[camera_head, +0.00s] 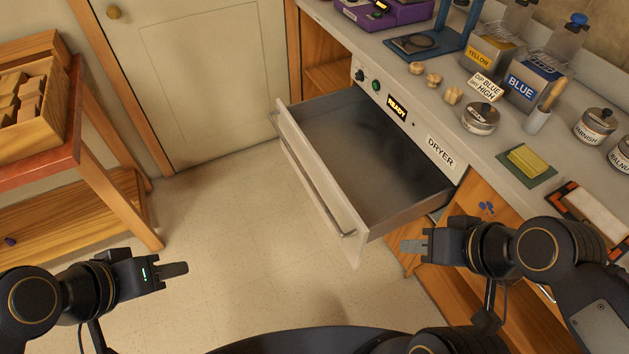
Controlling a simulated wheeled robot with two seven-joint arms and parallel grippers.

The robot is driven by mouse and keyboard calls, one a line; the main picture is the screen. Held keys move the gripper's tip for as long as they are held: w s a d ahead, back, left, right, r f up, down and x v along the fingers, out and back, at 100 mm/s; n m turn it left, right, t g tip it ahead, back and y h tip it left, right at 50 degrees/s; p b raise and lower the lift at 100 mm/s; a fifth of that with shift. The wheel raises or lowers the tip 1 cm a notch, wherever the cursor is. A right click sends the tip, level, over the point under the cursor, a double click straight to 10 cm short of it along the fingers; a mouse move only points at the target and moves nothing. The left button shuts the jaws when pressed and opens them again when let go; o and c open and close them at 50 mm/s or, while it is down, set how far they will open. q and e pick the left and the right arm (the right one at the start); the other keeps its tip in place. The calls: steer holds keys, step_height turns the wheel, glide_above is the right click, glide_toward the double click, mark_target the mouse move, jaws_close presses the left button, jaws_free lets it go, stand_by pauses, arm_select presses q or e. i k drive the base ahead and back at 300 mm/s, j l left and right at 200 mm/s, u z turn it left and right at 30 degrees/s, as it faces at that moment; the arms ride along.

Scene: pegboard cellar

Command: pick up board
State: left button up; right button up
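A pale flat rectangular piece (597,213) lies in a dark and orange frame on the counter at the right edge; I cannot tell whether it is the board. Several wooden pieces (28,104) sit in a wooden crate (38,137) at the upper left. My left gripper (180,269) is over the floor at the lower left, apart from everything. My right gripper (408,246) is just right of the drawer's front corner, below the counter, with nothing visible in it. Both grippers show edge-on, so their finger gaps are hidden.
The dryer drawer (345,160) is pulled out and empty, jutting over the floor. Yellow and blue dip tanks, a dip sign, round knobs, a lidded pot, a yellow sponge (526,160) and varnish tins stand on the counter. The floor (225,235) in the middle is clear.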

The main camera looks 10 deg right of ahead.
mark_target(584, 206)
steer(key=z, duration=2.2)
steer(key=i+l, duration=0.25)
steer(key=l, duration=0.15)
steer(key=i+l, duration=0.25)
steer(key=l, duration=0.15)
